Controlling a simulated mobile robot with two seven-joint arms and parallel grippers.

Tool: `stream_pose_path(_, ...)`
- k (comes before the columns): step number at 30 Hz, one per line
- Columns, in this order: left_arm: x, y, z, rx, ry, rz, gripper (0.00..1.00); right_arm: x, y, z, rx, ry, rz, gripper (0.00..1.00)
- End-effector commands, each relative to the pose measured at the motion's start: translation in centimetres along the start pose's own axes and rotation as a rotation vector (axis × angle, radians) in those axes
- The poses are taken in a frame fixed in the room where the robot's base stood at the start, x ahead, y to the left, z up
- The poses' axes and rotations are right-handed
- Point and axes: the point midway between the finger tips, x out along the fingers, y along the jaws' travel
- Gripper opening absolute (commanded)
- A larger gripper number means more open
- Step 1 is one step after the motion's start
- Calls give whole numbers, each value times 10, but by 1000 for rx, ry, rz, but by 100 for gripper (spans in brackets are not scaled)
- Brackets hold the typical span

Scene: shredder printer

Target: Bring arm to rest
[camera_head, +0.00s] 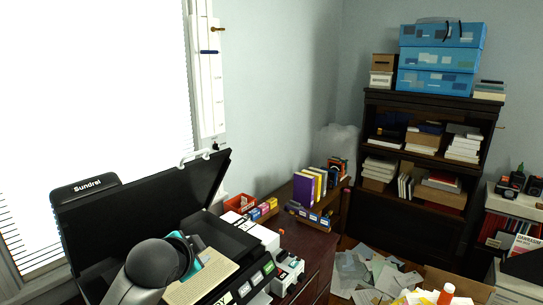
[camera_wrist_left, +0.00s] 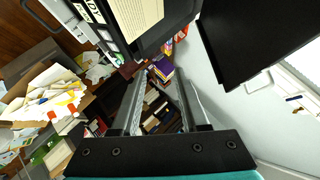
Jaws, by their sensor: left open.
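My left arm (camera_head: 150,268) comes in at the bottom left of the head view, low over the open black machine (camera_head: 245,245). Its grey rounded link and teal ring show there, but I cannot make out the fingers. In the left wrist view my left gripper (camera_wrist_left: 156,78) has its two fingers apart with nothing between them. The machine also shows at the top of the wrist view with its cream, lined panel (camera_wrist_left: 140,15). My right arm and right gripper are in neither view.
The raised black lid (camera_head: 140,215) stands behind my left arm. Coloured books (camera_head: 305,188) stand on the dark desk (camera_head: 308,245). A cardboard box (camera_head: 460,283) and loose papers (camera_head: 365,275) are on the floor. A dark bookcase (camera_head: 425,175) with blue boxes (camera_head: 440,58) stands at the back.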

Motion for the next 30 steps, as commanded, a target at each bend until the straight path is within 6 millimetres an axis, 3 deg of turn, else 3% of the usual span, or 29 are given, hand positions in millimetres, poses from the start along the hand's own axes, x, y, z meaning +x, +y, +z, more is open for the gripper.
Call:
stream_pose_path(1,-3,26,14,-43,-20,42,44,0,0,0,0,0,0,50)
stream_pose_path(6,-22,94,57,-195,-102,146,44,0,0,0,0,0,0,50)
stream_pose_path(15,-83,194,132,-470,-301,284,44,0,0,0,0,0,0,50)
stream_pose_path(21,-124,231,167,-606,-426,324,44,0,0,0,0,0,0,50)
stream_pose_path(29,-171,262,199,-731,-563,346,44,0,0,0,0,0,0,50)
stream_pose_path(30,-162,269,204,-733,-568,346,44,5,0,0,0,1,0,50)
